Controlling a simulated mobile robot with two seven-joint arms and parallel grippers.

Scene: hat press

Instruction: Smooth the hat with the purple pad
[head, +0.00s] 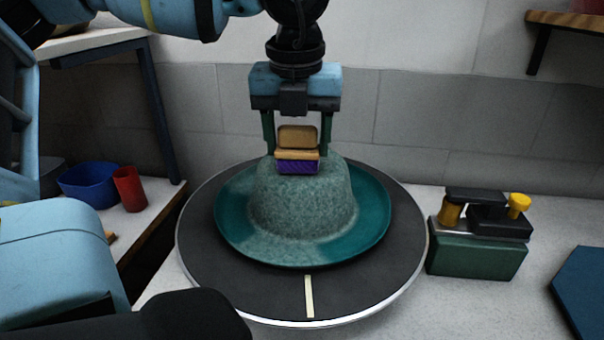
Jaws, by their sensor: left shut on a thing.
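The hat (304,208) is a mottled grey-green dome with a smoother teal brim (374,206). It sits upright on a round dark turntable (220,269) with a pale rim. My left gripper (298,148) points down over the crown, its two green fingers on either side of a pad. It is shut on the purple pad (298,168), which has a tan wooden back and grip. The purple underside is at the top of the crown and looks to touch it, though the exact contact is hard to tell. My right gripper is not in view.
A dark green block-shaped device (478,245) with yellow knobs stands right of the turntable. A blue panel (582,290) lies at the right edge. A blue bowl (89,187) and red cup (130,189) stand at left. A tiled wall closes the back.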

